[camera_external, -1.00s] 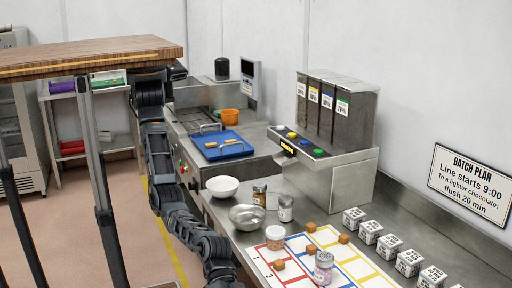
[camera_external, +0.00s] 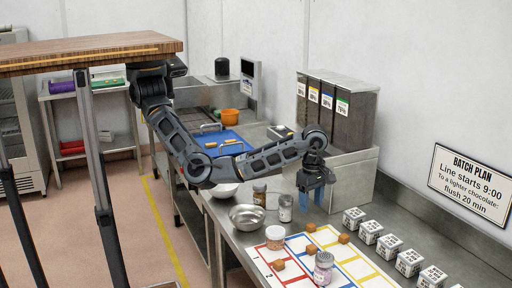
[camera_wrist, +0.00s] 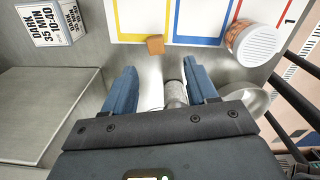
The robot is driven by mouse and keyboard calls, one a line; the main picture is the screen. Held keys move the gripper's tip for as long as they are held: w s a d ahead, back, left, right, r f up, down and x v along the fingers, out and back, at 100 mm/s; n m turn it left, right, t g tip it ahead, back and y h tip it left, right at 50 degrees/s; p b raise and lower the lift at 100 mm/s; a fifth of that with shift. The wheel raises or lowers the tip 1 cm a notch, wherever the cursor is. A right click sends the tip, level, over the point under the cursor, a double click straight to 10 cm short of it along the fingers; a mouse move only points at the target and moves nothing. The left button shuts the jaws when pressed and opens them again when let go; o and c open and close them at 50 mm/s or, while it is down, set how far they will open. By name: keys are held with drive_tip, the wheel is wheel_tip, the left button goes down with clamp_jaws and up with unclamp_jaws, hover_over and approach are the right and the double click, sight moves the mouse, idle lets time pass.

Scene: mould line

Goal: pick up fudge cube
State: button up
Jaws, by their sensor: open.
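Several brown fudge cubes lie around the colour-outlined mat (camera_external: 300,243): one at its far edge (camera_external: 311,227), one to the right (camera_external: 344,239), one near the front left (camera_external: 278,264). My gripper (camera_external: 313,201) points down above the counter, behind the far-edge cube, with its blue fingers apart and empty. In the wrist view, a fudge cube (camera_wrist: 155,44) sits at the mat's edge between the yellow and blue outlines. It lies ahead of my open fingertips (camera_wrist: 160,78), apart from them.
A white-lidded tub (camera_external: 275,237) and a sprinkle jar (camera_external: 323,268) stand by the mat. Two small jars (camera_external: 285,208) and a steel bowl (camera_external: 246,217) are left of my gripper. Several white labelled boxes (camera_external: 369,232) line the right. The dispenser (camera_external: 350,180) stands behind.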

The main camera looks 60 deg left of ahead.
sight(311, 224)
drive_tip(key=f, duration=0.2)
drive_tip(key=shift+a+f, duration=0.2)
drive_tip(key=shift+f, duration=0.15)
drive_tip(key=shift+w+d+f+p, duration=0.1)
drive_tip(key=shift+w+f+p, duration=0.15)
drive_tip(key=shift+f, duration=1.05)
drive_tip(key=shift+w+d+f+p, duration=0.1)
drive_tip(key=shift+w+f+p, duration=0.1)
drive_tip(key=shift+f, duration=1.1)
drive_tip(key=shift+c, duration=0.4)
clamp_jaws()
wheel_tip(311, 224, up, 28)
drive_tip(key=p, duration=0.1)
drive_tip(key=shift+p, duration=0.4)
